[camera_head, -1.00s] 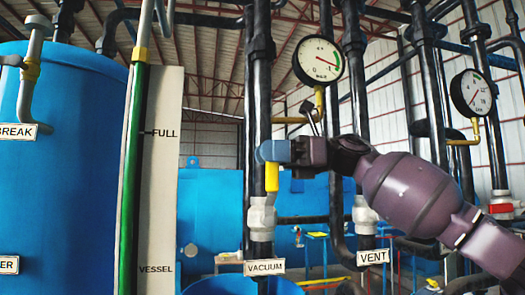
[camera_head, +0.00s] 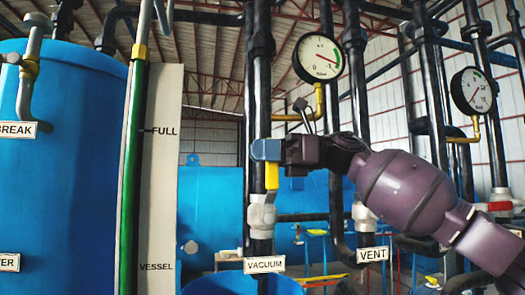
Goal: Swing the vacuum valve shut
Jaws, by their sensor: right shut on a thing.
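The vacuum valve has a white body (camera_head: 262,215) on a black vertical pipe, above the sign "VACUUM" (camera_head: 264,265). Its yellow handle (camera_head: 271,176) stands upright, along the pipe. My right gripper (camera_head: 266,150), with blue fingertips, reaches in from the right and is shut on the upper end of the handle. The fingertips hide that end. My left gripper is not in view.
A round gauge (camera_head: 320,57) on a yellow fitting is just above my right gripper. The vent pipe with its white valve (camera_head: 364,215) and "VENT" sign (camera_head: 372,254) stands right of the vacuum pipe. A green level column (camera_head: 131,170) is to the left.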

